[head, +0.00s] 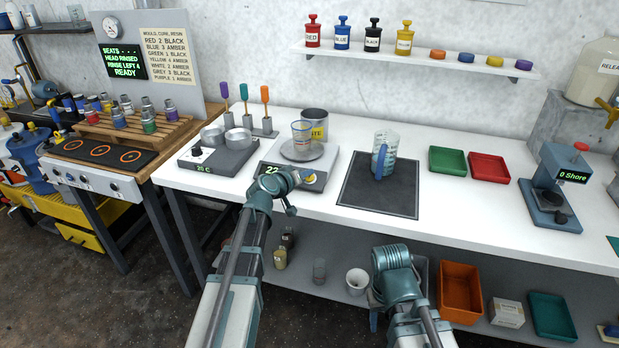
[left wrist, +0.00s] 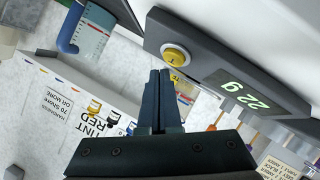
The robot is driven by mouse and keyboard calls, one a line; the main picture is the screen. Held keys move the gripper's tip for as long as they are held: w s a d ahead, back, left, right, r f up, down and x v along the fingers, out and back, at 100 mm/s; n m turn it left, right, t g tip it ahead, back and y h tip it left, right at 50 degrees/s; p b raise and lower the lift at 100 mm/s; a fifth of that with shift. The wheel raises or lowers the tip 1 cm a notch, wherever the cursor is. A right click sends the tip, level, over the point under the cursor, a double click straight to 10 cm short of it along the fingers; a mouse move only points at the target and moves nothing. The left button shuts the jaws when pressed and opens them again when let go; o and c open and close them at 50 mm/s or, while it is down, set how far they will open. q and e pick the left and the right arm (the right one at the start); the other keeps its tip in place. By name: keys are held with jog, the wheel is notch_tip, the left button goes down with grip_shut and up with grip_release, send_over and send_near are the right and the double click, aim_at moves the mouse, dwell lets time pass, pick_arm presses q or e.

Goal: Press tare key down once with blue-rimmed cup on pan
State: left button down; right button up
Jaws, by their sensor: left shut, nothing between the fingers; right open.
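The blue-rimmed cup (head: 301,133), clear with reddish marks, stands upright on the round pan (head: 316,153) of the scale (head: 267,178).
A clear jug with a blue handle (head: 385,158) stands on a dark mat (head: 358,198) right of the scale. A hotplate (head: 212,160) with metal pots is to the left. A grey can (head: 315,119) stands behind the cup. Green (head: 448,160) and red (head: 489,168) trays lie farther right.

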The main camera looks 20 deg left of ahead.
pick_arm(q)
jog(key=shift+f, duration=0.1)
jog(key=shift+w+f+b, duration=0.2)
jog(key=shift+f+b, duration=0.1)
jog(key=shift+b, duration=0.05)
jog(key=shift+w+f+b, duration=0.15)
jog(key=shift+f+b, duration=0.2)
jog(key=shift+b, duration=0.05)
dwell(0.7)
dwell(0.4)
jog(key=shift+s+r+p, duration=0.35)
jog(key=shift+r+p, duration=0.4)
jog(key=shift+r, duration=0.1)
jog(key=r+p, duration=0.1)
jog(key=s+r+p, duration=0.1)
jog(key=r+p, duration=0.1)
jog(key=s+r+p, duration=0.1)
jog(key=shift+r+p, duration=0.15)
jog(key=shift+p, duration=0.15)
